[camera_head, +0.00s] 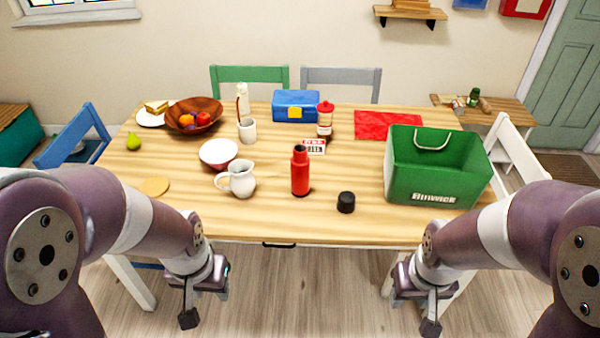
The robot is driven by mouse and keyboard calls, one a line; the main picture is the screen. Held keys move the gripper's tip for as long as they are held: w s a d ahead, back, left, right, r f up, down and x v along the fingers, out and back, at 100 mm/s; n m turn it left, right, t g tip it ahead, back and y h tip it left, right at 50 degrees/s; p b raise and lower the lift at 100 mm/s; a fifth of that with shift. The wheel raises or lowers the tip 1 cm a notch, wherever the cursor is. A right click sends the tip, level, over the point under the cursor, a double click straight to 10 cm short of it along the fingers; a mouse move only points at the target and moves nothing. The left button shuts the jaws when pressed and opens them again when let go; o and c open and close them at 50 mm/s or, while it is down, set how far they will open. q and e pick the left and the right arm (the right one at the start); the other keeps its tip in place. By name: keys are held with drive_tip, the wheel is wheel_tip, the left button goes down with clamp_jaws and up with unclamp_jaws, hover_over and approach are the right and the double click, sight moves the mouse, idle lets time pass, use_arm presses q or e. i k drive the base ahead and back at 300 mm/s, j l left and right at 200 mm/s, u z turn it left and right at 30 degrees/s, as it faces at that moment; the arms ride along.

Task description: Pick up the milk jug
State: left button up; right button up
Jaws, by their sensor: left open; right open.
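The milk jug (240,179) is a white pitcher with a handle on its left side. It stands upright near the front edge of the wooden table, left of the red bottle. My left gripper (189,318) hangs in front of the table, below and left of the jug and apart from it. It is open and empty. My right gripper (431,326) hangs in front of the table at the right, below the green crate. It is open and empty, far from the jug.
A green crate (437,175) fills the right side. The front strip before the jug is clear.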

sight(242, 185)
drive_tip(key=i+j, duration=0.55)
drive_tip(key=i, duration=0.3)
drive_tip(key=i+j, duration=0.3)
drive_tip(key=i+j+u, duration=0.05)
drive_tip(key=i, duration=0.05)
